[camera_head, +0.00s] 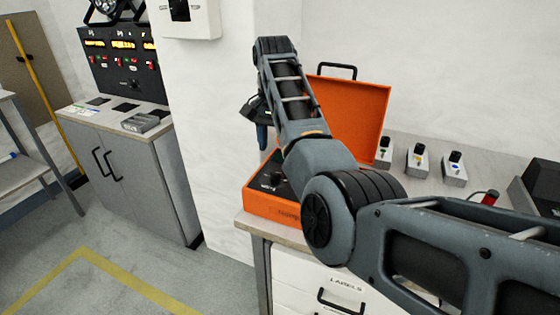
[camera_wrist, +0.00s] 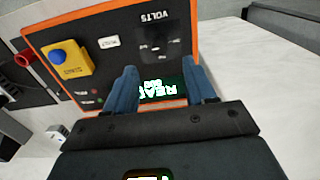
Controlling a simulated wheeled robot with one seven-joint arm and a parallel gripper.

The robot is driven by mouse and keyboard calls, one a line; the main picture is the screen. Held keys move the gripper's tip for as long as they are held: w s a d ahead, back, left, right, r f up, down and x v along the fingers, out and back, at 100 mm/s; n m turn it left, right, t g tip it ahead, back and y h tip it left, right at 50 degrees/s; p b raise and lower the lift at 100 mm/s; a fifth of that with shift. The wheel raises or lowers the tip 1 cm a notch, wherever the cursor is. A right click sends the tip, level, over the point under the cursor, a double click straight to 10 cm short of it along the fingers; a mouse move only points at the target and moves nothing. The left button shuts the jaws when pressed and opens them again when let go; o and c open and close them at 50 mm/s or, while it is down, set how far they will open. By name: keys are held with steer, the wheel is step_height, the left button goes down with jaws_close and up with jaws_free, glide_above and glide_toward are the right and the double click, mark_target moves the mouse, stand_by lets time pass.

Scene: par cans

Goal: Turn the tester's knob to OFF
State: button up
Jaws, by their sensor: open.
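The tester is an open orange case (camera_head: 272,208) on the bench in the head view, its lid (camera_head: 358,110) raised and its dark panel (camera_head: 268,181) partly hidden by my arm. In the wrist view the panel (camera_wrist: 75,25) appears upside down, with a VOLTS label, a lit green READY display (camera_wrist: 161,89) and a blue button (camera_wrist: 58,57) on a yellow block. A dark shape (camera_wrist: 158,46) below VOLTS is too dim to tell as the knob or its setting. My gripper (camera_wrist: 162,70) is open and empty, its blue fingers over the panel around the display; contact cannot be told.
Several small grey switch boxes (camera_head: 420,161) stand on the bench right of the case. A red-tipped item (camera_head: 491,197) lies further right. Drawers (camera_head: 345,292) are below. A grey cabinet with a control panel (camera_head: 122,58) stands at the left; the floor between is clear.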

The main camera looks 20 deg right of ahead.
mark_target(275, 172)
step_height(275, 172, down, 8)
steer(key=shift+r, duration=0.2)
stand_by(0.3)
jaws_close()
stand_by(0.4)
